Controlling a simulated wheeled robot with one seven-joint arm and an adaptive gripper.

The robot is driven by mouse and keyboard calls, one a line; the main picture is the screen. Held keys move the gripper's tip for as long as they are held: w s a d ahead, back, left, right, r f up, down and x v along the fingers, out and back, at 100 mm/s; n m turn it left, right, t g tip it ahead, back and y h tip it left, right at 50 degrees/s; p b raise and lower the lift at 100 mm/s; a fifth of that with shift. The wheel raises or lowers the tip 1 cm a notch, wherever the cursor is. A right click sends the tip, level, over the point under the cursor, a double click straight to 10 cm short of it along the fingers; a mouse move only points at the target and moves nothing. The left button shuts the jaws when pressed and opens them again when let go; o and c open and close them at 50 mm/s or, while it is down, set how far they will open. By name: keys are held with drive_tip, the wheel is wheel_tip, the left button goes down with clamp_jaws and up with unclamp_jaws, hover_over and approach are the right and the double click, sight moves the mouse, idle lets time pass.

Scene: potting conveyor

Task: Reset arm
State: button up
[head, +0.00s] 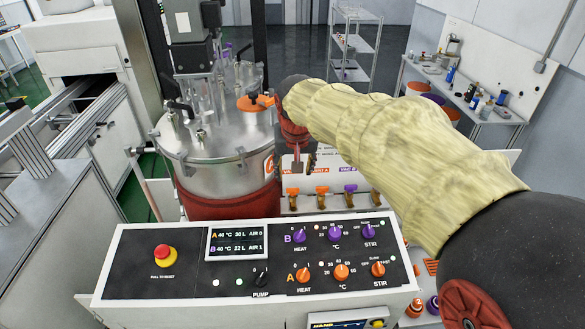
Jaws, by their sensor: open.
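My arm, in a pale yellow sleeve, reaches in the head view from the lower right toward the middle. My gripper (303,163) hangs below the dark wrist at the far end. Its fingers are small and partly dark against the white panel behind them. They look apart, with nothing seen between them. The gripper is just right of the steel tank (215,158) and above a row of orange and purple valve handles (322,190). I cannot tell how far it is from the panel or valves. The sleeve hides part of the valve panel's right side.
A control panel (140,262) with a red stop button (165,254), a display (237,243) and several orange and purple knobs stands in front. An orange handle (256,102) sits on the tank lid. A wire shelf (352,45) and workbench (465,90) stand behind.

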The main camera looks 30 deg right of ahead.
drive_tip(key=shift+n, duration=0.3)
drive_tip(key=s+a+f+n+y+b, duration=0.1)
drive_tip(key=s+a+f+n+b, duration=0.1)
drive_tip(key=s, duration=1)
drive_tip(key=s+a+f+n+t+b, duration=0.1)
drive_tip(key=s+a+f+b, duration=0.3)
drive_tip(key=s, duration=0.8)
drive_tip(key=a+f+n, duration=0.1)
drive_tip(key=a+f, duration=0.1)
drive_tip(key=a, duration=0.2)
drive_tip(key=shift+s+t+y, duration=0.2)
drive_tip(key=shift+t+y, duration=0.1)
drive_tip(key=shift+y, duration=0.1)
